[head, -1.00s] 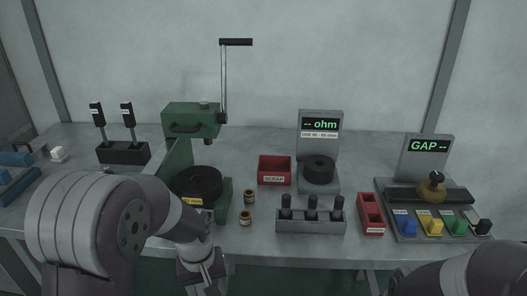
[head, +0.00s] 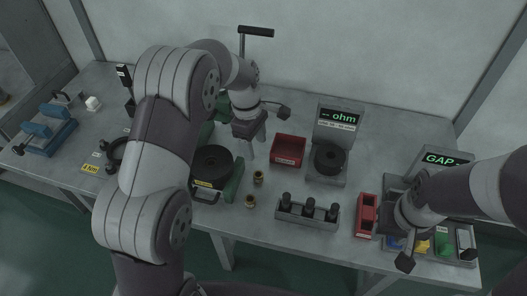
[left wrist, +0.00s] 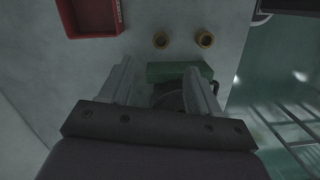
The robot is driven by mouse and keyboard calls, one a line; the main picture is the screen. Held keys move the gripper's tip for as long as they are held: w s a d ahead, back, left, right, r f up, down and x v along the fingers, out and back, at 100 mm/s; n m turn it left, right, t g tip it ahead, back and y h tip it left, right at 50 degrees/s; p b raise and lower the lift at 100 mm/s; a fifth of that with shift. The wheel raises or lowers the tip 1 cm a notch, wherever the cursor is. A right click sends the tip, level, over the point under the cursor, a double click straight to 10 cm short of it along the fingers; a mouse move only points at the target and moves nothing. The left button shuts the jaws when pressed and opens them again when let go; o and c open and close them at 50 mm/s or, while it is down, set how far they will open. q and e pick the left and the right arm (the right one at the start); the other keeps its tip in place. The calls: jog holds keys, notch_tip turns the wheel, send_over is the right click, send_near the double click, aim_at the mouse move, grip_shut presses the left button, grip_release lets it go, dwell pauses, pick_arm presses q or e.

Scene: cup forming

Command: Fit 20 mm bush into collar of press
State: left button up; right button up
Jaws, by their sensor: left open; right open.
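My left gripper (head: 250,153) is open and empty, pointing down beyond the bushes. My right gripper (head: 394,234) is over the gap gauge's coloured blocks, its fingers hard to make out.
A red scrap bin (head: 288,149) stands right of my left gripper. Behind the grey rack of black plugs (head: 307,210) is the ohm meter (head: 338,117). A red two-part tray (head: 367,214) stands beside my right gripper. Blue fixtures (head: 47,132) are at far left.

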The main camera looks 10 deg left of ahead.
aim_at(258, 175)
pick_arm(q)
jog(key=f, duration=0.8)
jog(key=f+p, duration=0.1)
jog(key=f, duration=0.3)
jog(key=shift+s+d+f, duration=0.15)
jog(key=shift+s+d, duration=0.1)
jog(key=shift+d, duration=0.15)
jog(key=c, duration=1.1)
